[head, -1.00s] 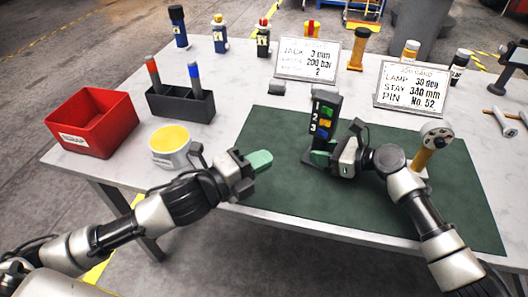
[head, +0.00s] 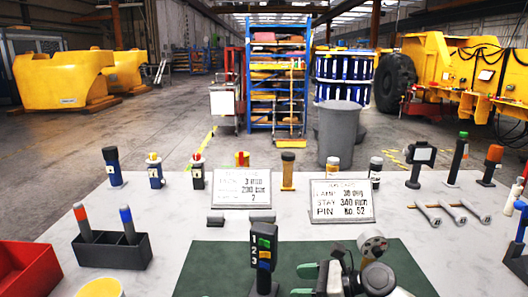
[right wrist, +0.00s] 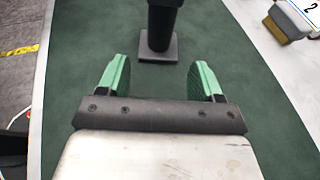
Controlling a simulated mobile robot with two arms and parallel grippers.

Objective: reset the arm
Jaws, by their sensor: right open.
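My right gripper (head: 302,281) is open and empty, just right of a black upright stand (head: 264,247) marked 1, 2, 3 with coloured pieces on its face. The right wrist view shows its two green fingers (right wrist: 160,82) spread apart. The stand's square foot (right wrist: 158,50) is ahead of the fingertips, not between them. The stand's top is cut off in that view. The stand is on the green mat (head: 205,262). My left gripper is outside both current views.
A red bin (head: 25,270), a dark holder (head: 110,252) with two pens and a yellow-topped tin (head: 100,288) are at left. Two printed signs (head: 242,189) (head: 342,201) and several bottles stand behind the mat. Wrenches (head: 450,213) lie at right.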

